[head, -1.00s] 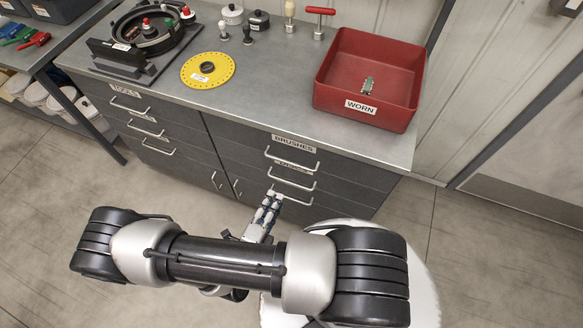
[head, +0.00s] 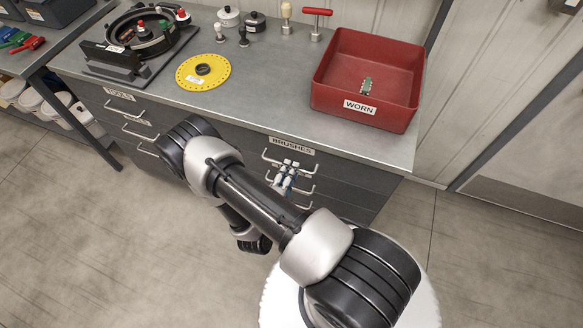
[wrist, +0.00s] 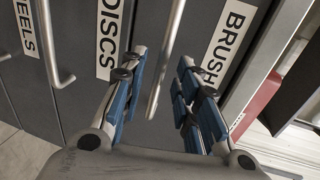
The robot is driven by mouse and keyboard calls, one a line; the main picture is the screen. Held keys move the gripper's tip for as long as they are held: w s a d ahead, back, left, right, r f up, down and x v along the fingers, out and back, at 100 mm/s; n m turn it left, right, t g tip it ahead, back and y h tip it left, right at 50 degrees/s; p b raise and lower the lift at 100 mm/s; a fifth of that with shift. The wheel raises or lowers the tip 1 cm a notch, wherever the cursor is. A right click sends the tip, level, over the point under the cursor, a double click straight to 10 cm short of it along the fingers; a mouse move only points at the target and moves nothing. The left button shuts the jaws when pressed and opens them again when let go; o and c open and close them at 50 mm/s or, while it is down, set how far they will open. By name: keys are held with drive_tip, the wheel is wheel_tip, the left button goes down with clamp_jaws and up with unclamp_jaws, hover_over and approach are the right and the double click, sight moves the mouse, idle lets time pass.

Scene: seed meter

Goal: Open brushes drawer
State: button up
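The brushes drawer (head: 330,168) is at the top of the right stack under the bench top, marked by a BRUSHES label (head: 291,146). It looks shut, flush with the cabinet front. Its bar handle (head: 274,158) runs across the front just below the label. My gripper (head: 287,172) is at this handle in the head view. In the wrist view my gripper (wrist: 160,75) is open, with the handle (wrist: 165,60) showing between its two blue-padded fingers. I cannot tell whether either finger touches it. The BRUSHES label (wrist: 228,42) is partly hidden by the right finger.
The DISCS label (wrist: 111,38) and another bar handle (wrist: 55,45) are beside the brushes handle in the wrist view. A red WORN bin (head: 345,75) and yellow disc (head: 203,72) sit on the bench. The floor (head: 150,250) in front is clear.

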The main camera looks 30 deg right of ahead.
drive_tip(key=shift+x, duration=1.4)
clamp_jaws()
